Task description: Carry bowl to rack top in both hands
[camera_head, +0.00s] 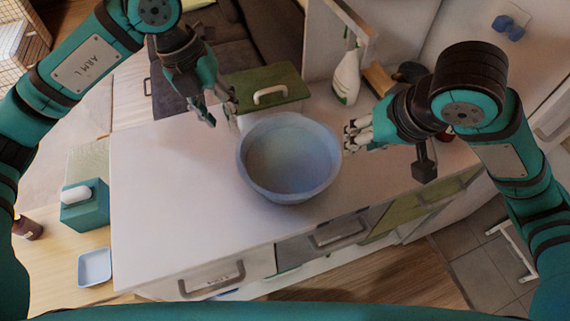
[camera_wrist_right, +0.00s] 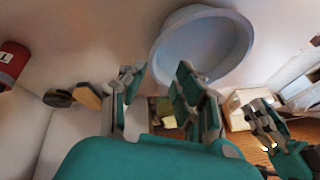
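A light blue bowl (camera_head: 289,190) stands upright on the white cabinet top (camera_head: 170,190), near its front edge. My left gripper (camera_head: 222,106) is above the cabinet top, up and left of the bowl, its fingers apart and empty. My right gripper (camera_head: 352,135) is just right of the bowl's rim, with a small gap, its fingers apart. In the right wrist view the bowl (camera_wrist_right: 205,45) lies beyond the open fingers of my right gripper (camera_wrist_right: 158,85), with nothing between them. My left gripper also shows there at the right (camera_wrist_right: 265,125). I cannot make out the rack.
A white spray bottle (camera_head: 347,77) stands behind my right gripper. A teal tissue box (camera_head: 85,207) and a small blue tray (camera_head: 95,266) sit on the lower wooden surface at left. The cabinet top left of the bowl is clear.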

